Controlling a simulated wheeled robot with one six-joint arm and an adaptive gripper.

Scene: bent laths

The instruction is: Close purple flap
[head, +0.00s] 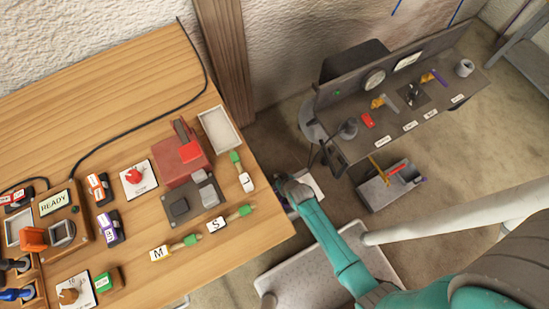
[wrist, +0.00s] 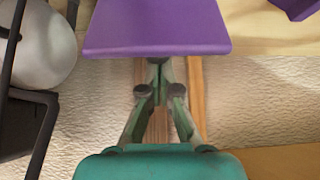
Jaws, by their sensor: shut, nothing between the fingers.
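A flat purple panel (wrist: 155,28), which looks like the purple flap, fills the top middle of the wrist view. Its lower edge runs nearly level. My gripper (wrist: 160,62) is shut and empty, its fingers reaching up to the panel's lower edge. The fingertips are partly hidden there, and I cannot tell whether they touch the panel. A second purple piece (wrist: 297,8) shows at the top right corner. In the head view my gripper (head: 287,187) is by the right edge of the wooden table, small and unclear. I cannot make out the flap there.
The wooden table (head: 75,125) holds a red box (head: 183,165), a grey tray (head: 219,128), lettered laths, and switches, one purple (head: 109,224). A dark workbench (head: 405,120) with tools stands at the right, a grey bin (head: 375,188) below it. Carpet lies between.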

